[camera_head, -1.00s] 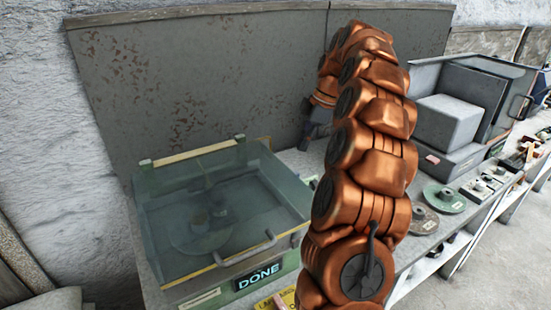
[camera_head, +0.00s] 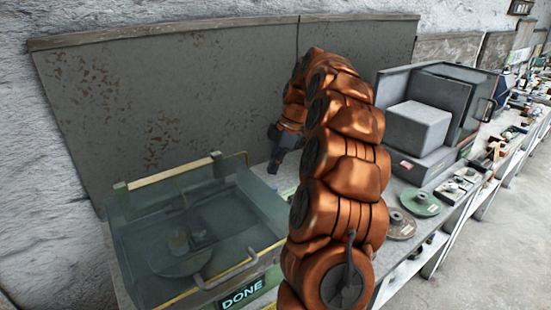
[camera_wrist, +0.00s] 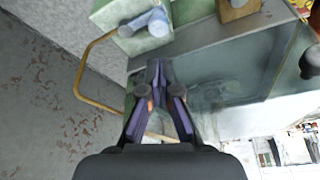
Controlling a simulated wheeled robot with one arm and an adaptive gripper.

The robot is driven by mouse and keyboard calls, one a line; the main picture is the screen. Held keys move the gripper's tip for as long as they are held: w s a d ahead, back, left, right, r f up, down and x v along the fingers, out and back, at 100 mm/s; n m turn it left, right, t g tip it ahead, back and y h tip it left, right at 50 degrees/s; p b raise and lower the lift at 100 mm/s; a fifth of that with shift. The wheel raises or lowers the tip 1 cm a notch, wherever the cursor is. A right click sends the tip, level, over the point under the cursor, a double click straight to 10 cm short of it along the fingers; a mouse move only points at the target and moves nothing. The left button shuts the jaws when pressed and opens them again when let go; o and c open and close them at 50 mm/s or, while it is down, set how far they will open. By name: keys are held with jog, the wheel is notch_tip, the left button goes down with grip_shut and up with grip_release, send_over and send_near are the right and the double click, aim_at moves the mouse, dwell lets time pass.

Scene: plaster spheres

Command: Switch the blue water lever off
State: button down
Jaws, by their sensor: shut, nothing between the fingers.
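A blue-grey lever (camera_wrist: 150,22) sits on a pale green block (camera_wrist: 128,15) at the top of the wrist view. I take it to be the blue water lever; its on or off position is unclear. In the head view I cannot make it out. My gripper (camera_wrist: 157,68) is shut and empty, its fingers pointing toward the block. The fingertips appear a short way below the lever in the picture, with no visible contact. In the head view my gripper (camera_head: 274,161) is behind the green machine's right back corner, beside the grey wall panel.
The green machine (camera_head: 262,203) has a clear cover and a lit "DONE" sign (camera_head: 242,293). A yellow pipe (camera_wrist: 84,70) bends beside the lever's block. A grey boxy machine (camera_head: 418,127) and discs (camera_head: 419,203) stand to the right on the bench.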

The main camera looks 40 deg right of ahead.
jog(key=shift+p+x, duration=1.2)
jog(key=shift+x, duration=2.1)
